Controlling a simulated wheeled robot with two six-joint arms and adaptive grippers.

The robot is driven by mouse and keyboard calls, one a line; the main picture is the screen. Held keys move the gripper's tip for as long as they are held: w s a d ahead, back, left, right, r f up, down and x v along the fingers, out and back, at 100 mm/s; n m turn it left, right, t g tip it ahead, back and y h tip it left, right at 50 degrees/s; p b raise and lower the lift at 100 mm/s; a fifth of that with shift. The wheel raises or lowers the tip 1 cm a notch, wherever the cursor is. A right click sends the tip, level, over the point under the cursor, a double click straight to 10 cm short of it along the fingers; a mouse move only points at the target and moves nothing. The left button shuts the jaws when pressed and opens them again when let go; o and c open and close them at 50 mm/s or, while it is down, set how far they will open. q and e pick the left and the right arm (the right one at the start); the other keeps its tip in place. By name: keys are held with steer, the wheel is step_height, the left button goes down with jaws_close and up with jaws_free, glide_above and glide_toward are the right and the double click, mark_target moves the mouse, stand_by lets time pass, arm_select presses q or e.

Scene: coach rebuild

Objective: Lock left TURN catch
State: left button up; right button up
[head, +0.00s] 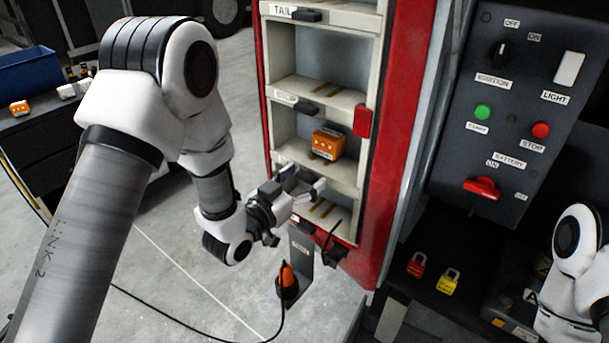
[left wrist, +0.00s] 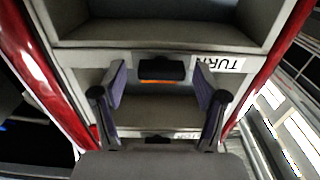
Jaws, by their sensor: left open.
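The TURN catch (left wrist: 163,69) is a black block on a grey shelf edge, beside a TURN label (left wrist: 218,64) that appears upside down in the left wrist view. My left gripper (left wrist: 160,92) is open, with one finger on each side of the catch in that view; I cannot tell if either touches it. In the head view my left gripper (head: 298,187) is at the cabinet's lower shelf edge and covers much of that spot. An orange module (head: 327,143) sits in the bay just above; a sliver of orange shows beside the catch in the left wrist view.
The red-framed cabinet (head: 391,130) has other black catches, one by the TAIL label (head: 282,10). An orange-handled tool (head: 287,276) stands below my left gripper. A switch panel (head: 517,120) is at right, above red (head: 416,265) and yellow (head: 449,281) padlocks.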

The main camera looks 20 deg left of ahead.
arm_select(q)
steer(key=shift+a, duration=0.1)
steer(key=shift+w, duration=0.1)
steer(key=c, duration=1.2)
steer(key=shift+o, duration=0.2)
